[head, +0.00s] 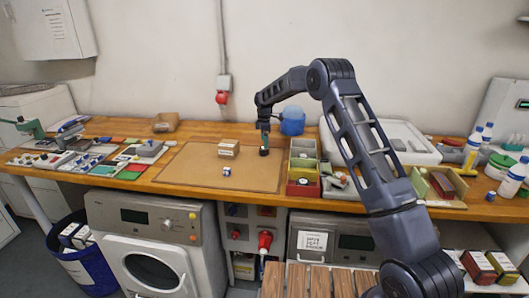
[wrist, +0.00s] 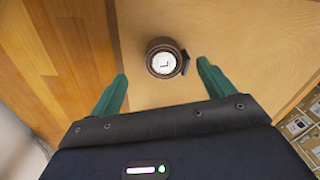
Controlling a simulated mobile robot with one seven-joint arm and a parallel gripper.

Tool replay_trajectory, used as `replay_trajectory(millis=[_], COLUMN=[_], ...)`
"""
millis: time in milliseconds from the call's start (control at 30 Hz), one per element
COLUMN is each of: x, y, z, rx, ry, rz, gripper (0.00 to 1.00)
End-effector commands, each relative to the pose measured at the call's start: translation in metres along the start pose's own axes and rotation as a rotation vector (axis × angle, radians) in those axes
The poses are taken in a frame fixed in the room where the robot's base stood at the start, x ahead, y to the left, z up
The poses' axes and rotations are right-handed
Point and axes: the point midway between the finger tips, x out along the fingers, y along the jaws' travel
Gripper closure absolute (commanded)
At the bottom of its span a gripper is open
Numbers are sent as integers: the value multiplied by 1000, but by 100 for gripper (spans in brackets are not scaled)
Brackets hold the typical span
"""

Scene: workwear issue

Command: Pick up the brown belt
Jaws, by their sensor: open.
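The brown belt (wrist: 181,58) is a small round coil, with a white disc in its middle and a dark end sticking out at its right. It lies on the pale board in the wrist view. In the head view a small dark shape that looks like the belt (head: 264,152) sits right under my gripper (head: 265,138). The green fingers of my gripper (wrist: 162,70) are apart, one to each side of the belt and nearer the picture's bottom. Nothing is between them in their grip. I cannot tell the exact height of the fingertips above the board.
A tan board (head: 195,178) covers the middle of the wooden bench. A small carton (head: 229,148) and a small blue-and-white item (head: 227,171) are on it, left of my gripper. Divided coloured boxes (head: 303,170) stand close at the right. A blue container (head: 292,121) is behind.

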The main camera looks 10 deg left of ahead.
Motion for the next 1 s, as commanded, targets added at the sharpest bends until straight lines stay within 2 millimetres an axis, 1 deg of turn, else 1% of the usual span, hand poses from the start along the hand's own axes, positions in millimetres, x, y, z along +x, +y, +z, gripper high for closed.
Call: replay_trajectory(millis=[167, 400, 500, 667, 767, 800, 933, 1000], x=[15, 47, 51, 50, 50, 50, 50, 50], y=[-4, -6, -6, -6, -6, -6, -6, -6], z=[0, 1, 1, 1, 1, 1, 1, 1], rx=[0, 1, 1, 1, 1, 1, 1, 1], ry=[-2, -2, -1, -1, 0, 0, 0, 0], rz=[-1, -2, 0, 0, 0, 0, 0, 0], gripper=[19, 19, 19, 19, 37, 44, 70, 70])
